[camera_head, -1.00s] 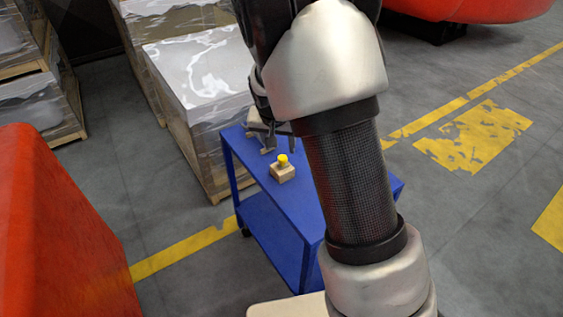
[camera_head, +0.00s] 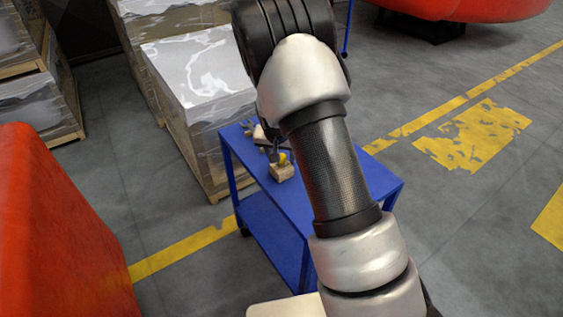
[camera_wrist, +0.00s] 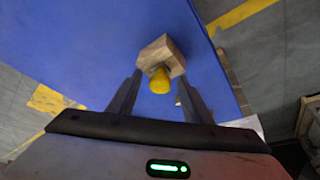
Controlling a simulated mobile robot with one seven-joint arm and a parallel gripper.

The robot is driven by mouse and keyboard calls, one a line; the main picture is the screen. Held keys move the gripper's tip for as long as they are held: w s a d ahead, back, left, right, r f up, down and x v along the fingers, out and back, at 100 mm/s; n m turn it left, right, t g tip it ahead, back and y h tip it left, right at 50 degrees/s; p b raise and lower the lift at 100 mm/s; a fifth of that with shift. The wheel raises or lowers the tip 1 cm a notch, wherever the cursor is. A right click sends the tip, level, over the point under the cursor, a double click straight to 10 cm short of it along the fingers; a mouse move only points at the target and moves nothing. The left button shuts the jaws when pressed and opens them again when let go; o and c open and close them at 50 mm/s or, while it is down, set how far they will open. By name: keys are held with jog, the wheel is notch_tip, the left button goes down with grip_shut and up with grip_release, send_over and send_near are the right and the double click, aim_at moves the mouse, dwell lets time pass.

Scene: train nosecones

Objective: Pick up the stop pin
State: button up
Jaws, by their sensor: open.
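The yellow stop pin (camera_wrist: 160,82) stands in a small wooden block (camera_wrist: 161,54) on the blue cart. In the wrist view it lies ahead of my gripper (camera_wrist: 157,88), between the lines of the two fingers and near their tips. The fingers are apart with nothing held. In the head view the pin (camera_head: 283,158) shows as a yellow spot on the block (camera_head: 281,172), and my gripper (camera_head: 274,152) is beside it, partly covering it. I cannot tell whether a finger touches the pin.
The blue cart's top (camera_head: 310,205) is otherwise mostly clear. Wrapped pallets (camera_head: 205,90) stand close behind the cart. A red shape (camera_head: 60,230) fills the left front. Yellow markings (camera_head: 475,135) lie on the open grey floor at right.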

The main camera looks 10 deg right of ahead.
jog(key=shift+c, duration=0.4)
jog(key=c, duration=1)
jog(key=shift+r, duration=0.1)
